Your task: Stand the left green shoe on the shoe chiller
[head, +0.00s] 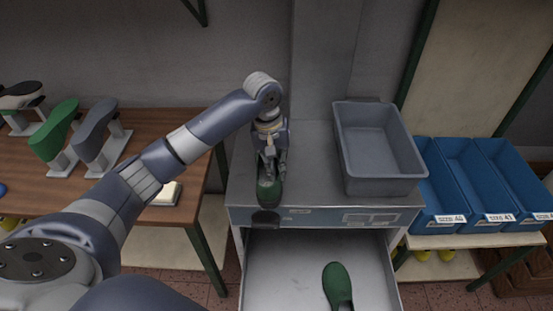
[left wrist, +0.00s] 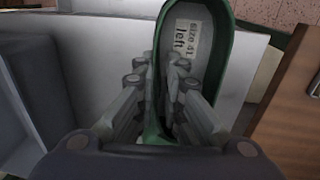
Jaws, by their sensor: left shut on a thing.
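The left green shoe (head: 268,192) is held by my left gripper (head: 270,158) over the front part of the grey shoe chiller's top (head: 310,185). In the left wrist view the shoe (left wrist: 222,50) shows its open top and an insole label reading "Size 41 left". My left gripper (left wrist: 164,80) is shut on the shoe's rear part. I cannot tell whether the sole touches the top. A second green shoe (head: 338,285) lies in the open drawer (head: 285,270) below. My right gripper is not in view.
A grey bin (head: 380,190) stands on the right of the chiller top. Blue size bins (head: 455,200) stand on a rack at the right. A wooden table (head: 155,125) at the left bears a green last (head: 55,130), a grey last (head: 95,130) and a dark one (head: 20,95).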

